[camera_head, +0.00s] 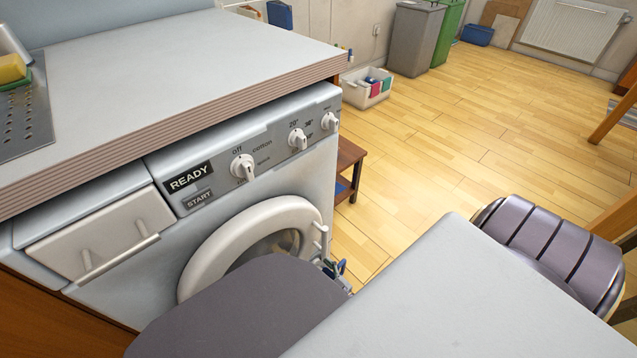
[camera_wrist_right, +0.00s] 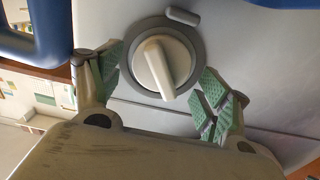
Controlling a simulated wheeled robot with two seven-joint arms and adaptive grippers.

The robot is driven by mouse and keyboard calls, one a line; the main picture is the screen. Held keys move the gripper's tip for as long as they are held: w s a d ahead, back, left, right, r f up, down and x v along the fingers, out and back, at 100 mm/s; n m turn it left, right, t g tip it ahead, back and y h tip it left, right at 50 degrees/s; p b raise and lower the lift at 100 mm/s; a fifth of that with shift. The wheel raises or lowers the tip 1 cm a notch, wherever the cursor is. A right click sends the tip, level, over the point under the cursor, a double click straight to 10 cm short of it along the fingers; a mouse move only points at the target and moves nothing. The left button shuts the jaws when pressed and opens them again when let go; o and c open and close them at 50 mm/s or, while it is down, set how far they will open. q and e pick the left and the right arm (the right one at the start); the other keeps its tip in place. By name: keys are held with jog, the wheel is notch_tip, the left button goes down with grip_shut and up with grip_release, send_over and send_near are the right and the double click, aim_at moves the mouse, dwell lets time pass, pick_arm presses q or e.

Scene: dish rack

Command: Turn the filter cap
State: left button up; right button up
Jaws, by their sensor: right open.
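The filter cap (camera_wrist_right: 160,66) is a round grey-rimmed disc with a raised cream grip bar, set in a pale panel in the right wrist view. The bar stands slightly tilted from upright. My right gripper (camera_wrist_right: 163,78) is open, with green-padded fingers on the left and right of the cap. The fingers look apart from the grip bar; I cannot tell whether they touch the rim. In the head view the cap is hidden low on the front of the washing machine (camera_head: 312,172), behind my arm. My left gripper is not in view.
The washer's round door (camera_head: 215,243) looks shut above the cap area. A worktop (camera_head: 150,70) covers the machine, and a grey surface (camera_head: 480,300) stands at the front right. A white bin (camera_head: 358,92) sits on the wooden floor. Open floor lies right of the machine.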

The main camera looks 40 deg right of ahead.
jog(key=shift+n, duration=0.6)
jog(key=shift+a+n, duration=0.15)
jog(key=shift+n, duration=1.55)
jog(key=shift+n, duration=0.5)
